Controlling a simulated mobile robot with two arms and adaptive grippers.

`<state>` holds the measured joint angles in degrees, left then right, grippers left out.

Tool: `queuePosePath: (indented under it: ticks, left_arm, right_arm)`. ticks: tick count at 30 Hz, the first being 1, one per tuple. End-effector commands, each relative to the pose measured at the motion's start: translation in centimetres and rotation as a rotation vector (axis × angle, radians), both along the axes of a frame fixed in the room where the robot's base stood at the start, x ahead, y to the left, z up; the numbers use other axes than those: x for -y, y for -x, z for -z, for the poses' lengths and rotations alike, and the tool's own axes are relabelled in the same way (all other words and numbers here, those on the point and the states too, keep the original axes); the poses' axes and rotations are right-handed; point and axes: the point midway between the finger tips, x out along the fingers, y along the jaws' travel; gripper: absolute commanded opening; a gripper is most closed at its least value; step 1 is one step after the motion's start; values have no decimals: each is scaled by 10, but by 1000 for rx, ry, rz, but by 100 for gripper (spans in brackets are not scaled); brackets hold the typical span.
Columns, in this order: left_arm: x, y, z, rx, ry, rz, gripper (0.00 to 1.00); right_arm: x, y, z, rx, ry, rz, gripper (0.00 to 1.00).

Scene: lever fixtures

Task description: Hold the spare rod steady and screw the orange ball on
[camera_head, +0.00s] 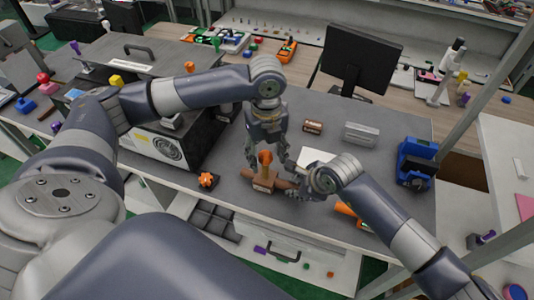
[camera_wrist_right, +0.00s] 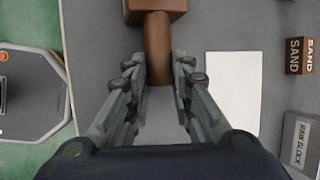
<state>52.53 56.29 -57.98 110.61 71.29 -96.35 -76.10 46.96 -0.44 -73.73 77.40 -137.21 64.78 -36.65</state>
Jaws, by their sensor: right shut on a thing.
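A brown rod (camera_wrist_right: 158,45) sticks out sideways from the block (camera_wrist_right: 155,8). My right gripper (camera_wrist_right: 158,75) is shut on this brown rod, one finger on each side, and also shows in the head view (camera_head: 291,187). Whether the ball is seated on the stem's thread cannot be told.
An orange star-shaped knob (camera_head: 208,180) lies left of the block near the table's front edge. A brown sand block (camera_head: 313,127), a grey block (camera_head: 361,134) and a blue device (camera_head: 416,163) stand to the right. A white sheet (camera_wrist_right: 233,95) lies beside the right gripper.

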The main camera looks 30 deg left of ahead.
Motion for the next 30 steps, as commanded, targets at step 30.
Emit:
queuePosePath:
  ticks: [30]
  left_arm:
    - [0, -1, -116, 1, 1, -2, 54]
  right_arm:
    - [0, 0, 0, 0, -1, 0, 0]
